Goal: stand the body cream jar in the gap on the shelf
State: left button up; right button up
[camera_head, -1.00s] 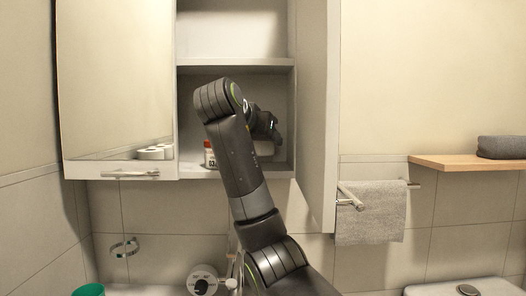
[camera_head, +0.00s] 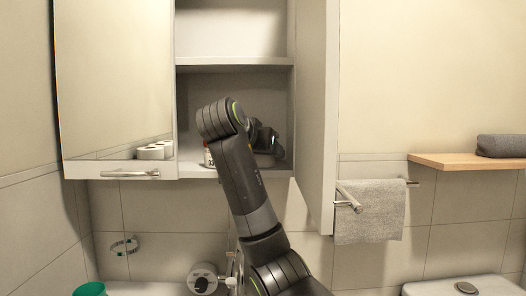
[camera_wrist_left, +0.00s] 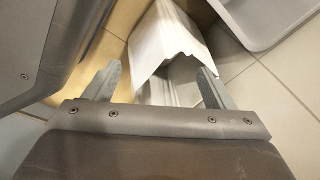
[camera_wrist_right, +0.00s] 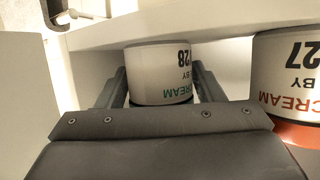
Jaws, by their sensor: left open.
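My right gripper (camera_wrist_right: 160,88) has its fingers close against both sides of a white jar (camera_wrist_right: 160,75) with teal CREAM lettering and the number 28, upside down in the right wrist view. Its base is close to the shelf board; I cannot tell if it touches. A similar jar (camera_wrist_right: 288,75) with number 27 and an orange-red lid stands beside it; it also shows in the head view (camera_head: 208,158). In the head view my right gripper (camera_head: 266,143) is inside the cabinet and hides the held jar. My left gripper (camera_wrist_left: 158,85) is open and empty, pointing at the floor area.
The cabinet shelf (camera_head: 190,174) lies between a mirrored door (camera_head: 115,90) on the left and an open door (camera_head: 316,110) on the right. A grey towel (camera_head: 370,213) hangs to the right. A wooden ledge (camera_head: 450,162) holds a folded towel.

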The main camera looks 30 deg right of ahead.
jog(key=o, duration=0.3)
pick_arm(q)
jog(key=shift+s, duration=0.1)
jog(key=shift+s, duration=0.25)
pick_arm(e)
jog(key=shift+r, duration=0.15)
